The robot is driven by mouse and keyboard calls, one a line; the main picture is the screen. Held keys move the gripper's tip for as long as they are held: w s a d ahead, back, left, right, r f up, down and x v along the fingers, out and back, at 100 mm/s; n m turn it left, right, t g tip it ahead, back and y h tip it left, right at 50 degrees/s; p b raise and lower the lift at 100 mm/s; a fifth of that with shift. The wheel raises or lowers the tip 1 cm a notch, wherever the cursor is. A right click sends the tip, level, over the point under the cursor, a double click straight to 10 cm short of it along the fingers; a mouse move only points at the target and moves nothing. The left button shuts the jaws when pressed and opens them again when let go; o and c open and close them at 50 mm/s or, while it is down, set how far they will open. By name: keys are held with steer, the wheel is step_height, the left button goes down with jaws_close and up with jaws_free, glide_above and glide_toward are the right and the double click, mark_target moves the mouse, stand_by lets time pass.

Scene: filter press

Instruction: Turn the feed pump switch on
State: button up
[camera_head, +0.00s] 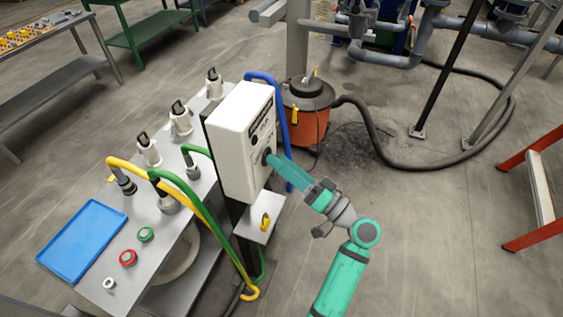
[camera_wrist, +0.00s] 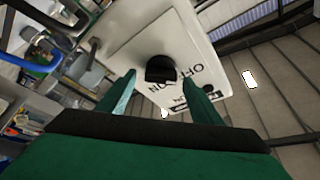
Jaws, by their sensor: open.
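The white switch box (camera_head: 232,146) stands on a dark post beside the metal bench. In the wrist view, the box face (camera_wrist: 124,54) carries a black rotary knob (camera_wrist: 160,69) with OFF and ON lettering by it. The knob also shows as a dark spot (camera_head: 267,157) at my fingertips in the head view. My gripper (camera_head: 273,160) is open; in the wrist view its two green fingers (camera_wrist: 159,84) reach toward the knob, one on each side. I cannot tell whether they touch it. Which position the knob points to is unclear.
The metal bench (camera_head: 190,232) holds a blue tray (camera_head: 83,240), green and red rings and several hose fittings. Yellow, green and blue hoses curve close to the box. An orange drum (camera_head: 307,120) stands behind. The floor to the right is mostly clear up to an orange ladder (camera_head: 540,190).

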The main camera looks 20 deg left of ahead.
steer(key=shift+w+a, duration=0.1)
steer(key=shift+a, duration=0.25)
steer(key=shift+c, duration=0.9)
steer(key=c, duration=0.9)
steer(key=shift+d, duration=0.1)
